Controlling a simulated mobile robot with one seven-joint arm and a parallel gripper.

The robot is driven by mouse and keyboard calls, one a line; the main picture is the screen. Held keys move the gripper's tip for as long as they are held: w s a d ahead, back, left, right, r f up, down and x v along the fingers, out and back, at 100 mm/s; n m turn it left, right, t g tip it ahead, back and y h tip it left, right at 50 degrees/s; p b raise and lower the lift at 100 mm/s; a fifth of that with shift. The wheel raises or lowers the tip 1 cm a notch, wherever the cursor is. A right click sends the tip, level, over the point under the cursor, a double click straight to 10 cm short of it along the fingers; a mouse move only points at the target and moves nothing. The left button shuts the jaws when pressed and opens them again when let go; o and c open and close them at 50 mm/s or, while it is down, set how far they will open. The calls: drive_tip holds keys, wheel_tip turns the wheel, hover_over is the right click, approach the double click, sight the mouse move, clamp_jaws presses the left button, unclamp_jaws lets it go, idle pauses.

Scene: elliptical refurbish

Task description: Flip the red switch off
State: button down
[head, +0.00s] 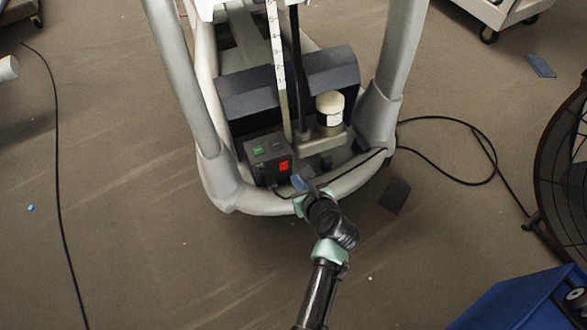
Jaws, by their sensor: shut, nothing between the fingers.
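The red switch (284,166) is on the front face of a small dark control box (252,172), low inside the frame of the elliptical machine (222,190). A green button or light (258,151) is on top of the same box. My gripper (298,183) is shut and empty, just below and to the right of the red switch in the head view. It appears apart from the switch, though the depth between them is hard to judge. The switch's exact on or off position is too small to tell.
A cream-capped cylinder (330,108) stands right of the box. Curved grey tubes of the machine flank the box. A black cable (480,135) loops on the floor at right. A blue case (520,305) and a large fan (565,165) are at right. The floor at left is mostly clear.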

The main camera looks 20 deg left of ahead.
drive_tip(key=shift+s+d+r+p, duration=0.3)
drive_tip(key=shift+r, duration=0.25)
drive_tip(key=shift+s+d+r+p, duration=0.25)
drive_tip(key=shift+s+r+p, duration=0.05)
drive_tip(key=shift+r, duration=0.2)
drive_tip(key=shift+s+d+r+p, duration=0.3)
drive_tip(key=shift+r, duration=0.25)
drive_tip(key=shift+r, duration=0.1)
